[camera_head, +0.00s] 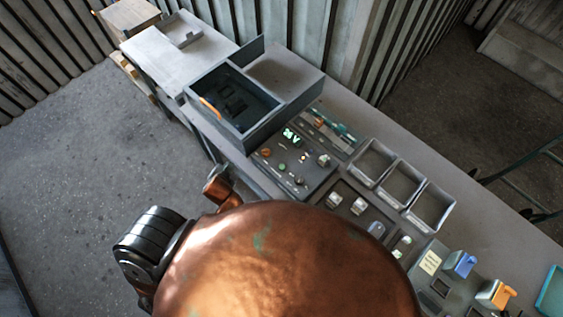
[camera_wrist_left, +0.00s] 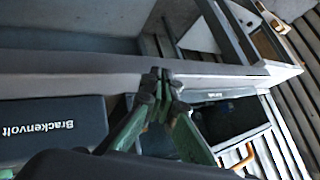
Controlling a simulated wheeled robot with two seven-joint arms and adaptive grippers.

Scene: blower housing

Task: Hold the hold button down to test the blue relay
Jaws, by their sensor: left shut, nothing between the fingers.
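In the head view a control panel (camera_head: 293,166) sits on the bench, with a lit green display (camera_head: 291,135), a green button (camera_head: 282,168), an orange knob (camera_head: 265,152) and other small controls. I cannot read which control is the hold button. A blue block (camera_head: 461,263), perhaps the blue relay, stands at the lower right; a smaller bluish part (camera_head: 376,229) sits on the middle panel. My left gripper (camera_wrist_left: 163,82) is shut and empty in the left wrist view, its green fingers together. My copper-coloured arm hides its fingers and part of the bench in the head view.
Three grey bins (camera_head: 402,184) stand right of the panel. A dark open box (camera_head: 236,98) with an orange handle stands behind it. An orange block (camera_head: 495,293) stands beside the blue one. A dark "Brackenvolt" panel (camera_wrist_left: 50,132) shows in the left wrist view.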

